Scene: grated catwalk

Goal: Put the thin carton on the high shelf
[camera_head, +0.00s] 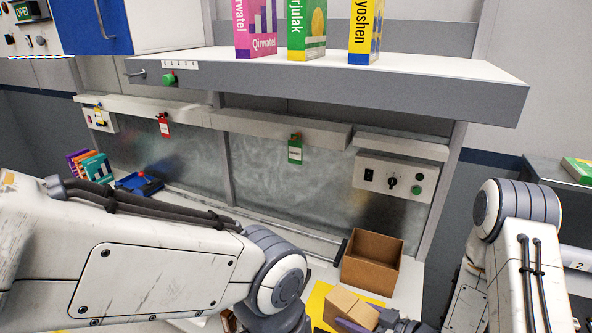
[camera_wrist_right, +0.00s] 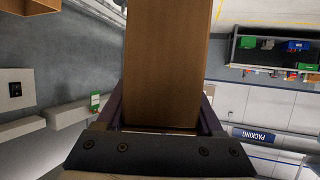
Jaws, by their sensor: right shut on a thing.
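A plain brown carton (camera_head: 350,308) is at the bottom of the head view, in front of an open cardboard box. In the right wrist view the carton (camera_wrist_right: 166,65) looks long and narrow. My right gripper (camera_head: 372,323) is shut on it, with one purple finger showing along its near side. In the right wrist view the fingers of the right gripper (camera_wrist_right: 160,118) are on both sides of it. The high shelf (camera_head: 430,76) runs across the top, well above the carton. My left arm crosses the lower left, and its gripper is out of view.
A pink carton (camera_head: 256,28), a green carton (camera_head: 306,28) and a yellow carton (camera_head: 364,30) stand on the high shelf, with bare shelf to their left and right. The open cardboard box (camera_head: 374,275) stands on the worktop below. A yellow mat (camera_head: 317,298) lies beside it.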

